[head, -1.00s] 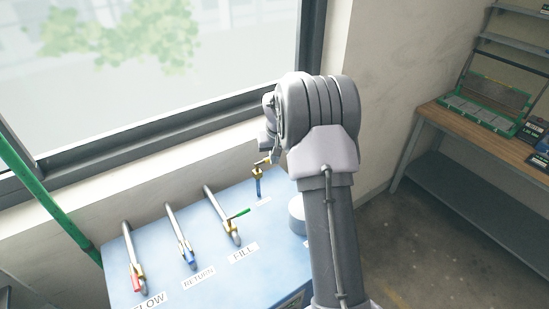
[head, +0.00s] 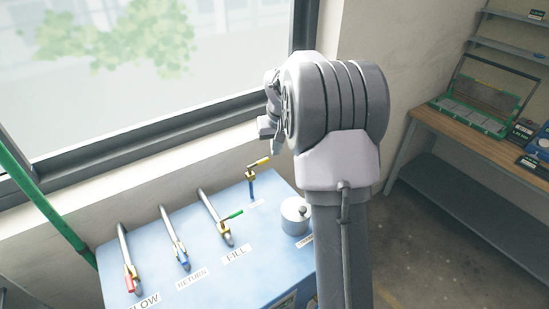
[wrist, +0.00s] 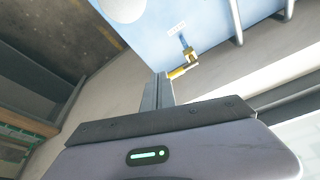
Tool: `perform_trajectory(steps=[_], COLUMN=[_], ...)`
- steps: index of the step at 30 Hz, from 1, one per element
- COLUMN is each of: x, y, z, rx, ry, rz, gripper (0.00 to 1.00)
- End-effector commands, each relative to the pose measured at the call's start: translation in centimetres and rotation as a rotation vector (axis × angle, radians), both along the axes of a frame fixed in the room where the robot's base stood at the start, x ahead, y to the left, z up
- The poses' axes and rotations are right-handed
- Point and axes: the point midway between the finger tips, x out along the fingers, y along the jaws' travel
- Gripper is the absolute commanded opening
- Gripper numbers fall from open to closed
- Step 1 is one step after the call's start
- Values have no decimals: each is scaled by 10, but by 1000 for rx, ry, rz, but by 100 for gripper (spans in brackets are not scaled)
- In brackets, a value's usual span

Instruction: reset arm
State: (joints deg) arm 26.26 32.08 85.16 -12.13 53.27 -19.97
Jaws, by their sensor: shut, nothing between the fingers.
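My arm stands in the right middle of the head view, with its large grey joint above the blue unit (head: 200,283). My gripper (wrist: 157,80) shows in the wrist view, its fingers together and empty. In the head view the gripper is mostly hidden behind the arm joint. A valve with a yellow handle (head: 260,162) stands on the back of the unit, below and left of the arm. In the wrist view this yellow handle (wrist: 180,72) appears just beyond the fingertips; I cannot tell how far apart they are.
Pipes with red (head: 131,278), blue (head: 181,256) and green (head: 232,216) valve handles line the unit. A silver round cap (head: 294,217) sits at its right. A window is behind, a green pipe (head: 45,205) at left, and a wooden bench (head: 470,140) at right.

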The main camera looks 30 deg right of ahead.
Motion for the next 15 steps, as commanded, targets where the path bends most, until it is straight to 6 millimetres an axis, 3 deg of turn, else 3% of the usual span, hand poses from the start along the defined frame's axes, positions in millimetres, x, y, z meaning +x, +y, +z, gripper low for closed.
perform_trajectory(steps=[6,8,11,14,15], x=[-4,-7,-31,-92,-122], y=[0,10,64,149,179], z=[11,12,19,15,8], rx=[0,2,25,78,104], ry=[-1,-10,-54,-119,-143], rz=[-1,2,9,22,25], gripper=[0,0,0,0,0])
